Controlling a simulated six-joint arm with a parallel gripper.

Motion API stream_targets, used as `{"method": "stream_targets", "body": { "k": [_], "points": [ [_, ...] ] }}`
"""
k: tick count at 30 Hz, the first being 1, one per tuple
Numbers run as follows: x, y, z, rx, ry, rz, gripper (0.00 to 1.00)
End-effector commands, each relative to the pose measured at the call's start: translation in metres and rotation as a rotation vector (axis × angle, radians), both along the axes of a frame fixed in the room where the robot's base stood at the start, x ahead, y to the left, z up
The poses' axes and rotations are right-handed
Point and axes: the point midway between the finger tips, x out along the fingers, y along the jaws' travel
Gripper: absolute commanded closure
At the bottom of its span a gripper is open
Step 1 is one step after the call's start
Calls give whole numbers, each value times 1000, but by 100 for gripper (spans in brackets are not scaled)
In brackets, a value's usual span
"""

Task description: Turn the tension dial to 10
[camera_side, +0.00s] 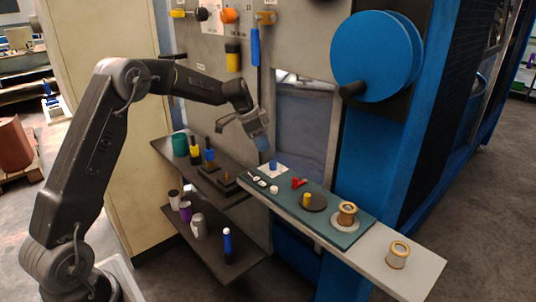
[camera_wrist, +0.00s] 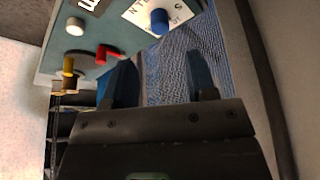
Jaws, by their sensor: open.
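A blue knob (camera_side: 272,164) stands on a white lettered plate at the far left end of the teal panel (camera_side: 338,238). In the wrist view the blue knob (camera_wrist: 160,21) and its white plate (camera_wrist: 141,10) are at the top. The plate's lettering is only partly readable, and I cannot tell the knob's setting. My gripper (camera_side: 264,147) hangs just above and left of the blue knob, apart from it. In the wrist view my gripper's two blue fingers (camera_wrist: 160,68) are spread with nothing held between them; the knob lies beyond them.
A red lever (camera_side: 299,183), a white knob (camera_side: 274,189), and a yellow peg (camera_side: 307,199) on a dark disc are nearby on the panel. A large blue wheel (camera_side: 372,57) rises behind. A dark shelf (camera_side: 207,170) with coloured items lies left.

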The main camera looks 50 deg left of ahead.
Motion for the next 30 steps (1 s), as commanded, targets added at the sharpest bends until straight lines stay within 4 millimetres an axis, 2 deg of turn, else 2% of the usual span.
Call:
{"method": "stream_targets", "body": {
  "k": [3,9,23,26,30],
  "points": [
    [-8,5,23,2,-3,0,48],
    [-16,10,45,1,-1,-1,48],
    [-19,9,52,1,1,1,48],
    [-27,-2,63,5,2,16,48],
    [-59,-38,94,17,6,76,48]
  ]
}}
